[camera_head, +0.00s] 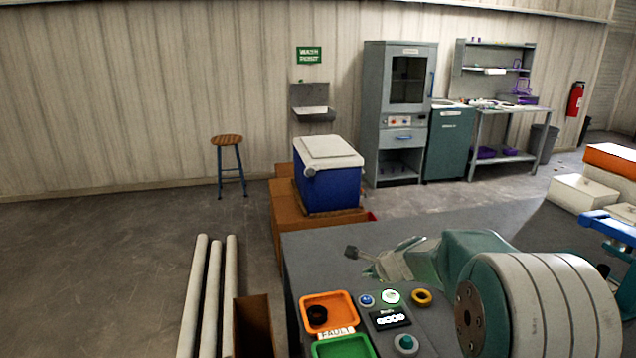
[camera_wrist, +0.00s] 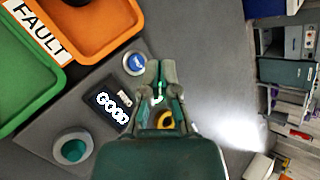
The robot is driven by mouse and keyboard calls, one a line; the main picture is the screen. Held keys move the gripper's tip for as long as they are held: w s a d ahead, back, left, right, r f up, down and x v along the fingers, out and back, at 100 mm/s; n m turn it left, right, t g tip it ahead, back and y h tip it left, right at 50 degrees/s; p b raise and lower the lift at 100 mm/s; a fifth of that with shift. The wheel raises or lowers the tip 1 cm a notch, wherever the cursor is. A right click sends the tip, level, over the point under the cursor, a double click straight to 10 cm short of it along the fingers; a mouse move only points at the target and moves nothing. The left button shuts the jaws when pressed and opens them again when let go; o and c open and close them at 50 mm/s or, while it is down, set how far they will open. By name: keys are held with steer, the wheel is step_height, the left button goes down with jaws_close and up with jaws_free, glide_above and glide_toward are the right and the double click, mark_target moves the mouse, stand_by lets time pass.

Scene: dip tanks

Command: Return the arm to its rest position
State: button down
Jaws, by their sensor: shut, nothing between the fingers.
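My arm comes in from the right in the head view, over the grey bench top (camera_head: 330,250). My gripper (camera_head: 385,262) is above the bench, behind the button panel. In the wrist view my gripper (camera_wrist: 156,68) points up the picture, with its fingers shut and nothing held. A yellow ring-shaped control (camera_head: 422,297) shows between the finger linkages in the wrist view (camera_wrist: 167,120). I cannot tell the exact height of the gripper over the bench.
An orange tray (camera_head: 347,301) holding a dark round thing and a green tray (camera_head: 343,348) are at the front, with a FAULT label between them. A display (camera_wrist: 113,108) reads GOOD. A blue cooler (camera_head: 328,188) stands behind the bench. Open floor lies left.

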steer(key=s+a+r+n+g, duration=0.1)
steer(key=s+a+r+n, duration=0.1)
steer(key=s+r+n, duration=0.5)
steer(key=s+a+r+n, duration=0.1)
steer(key=s+r+n, duration=0.25)
steer(key=s, duration=0.75)
steer(key=s+d+n+h, duration=0.2)
steer(key=s+n, duration=0.2)
steer(key=s, duration=0.5)
steer(key=s+d+f+n+g+h, duration=0.1)
steer(key=s+n, duration=0.4)
steer(key=s, duration=0.5)
steer(key=shift+s+d+f+h, duration=0.2)
steer(key=shift+s+d+h, duration=0.1)
steer(key=shift+d+h, duration=0.2)
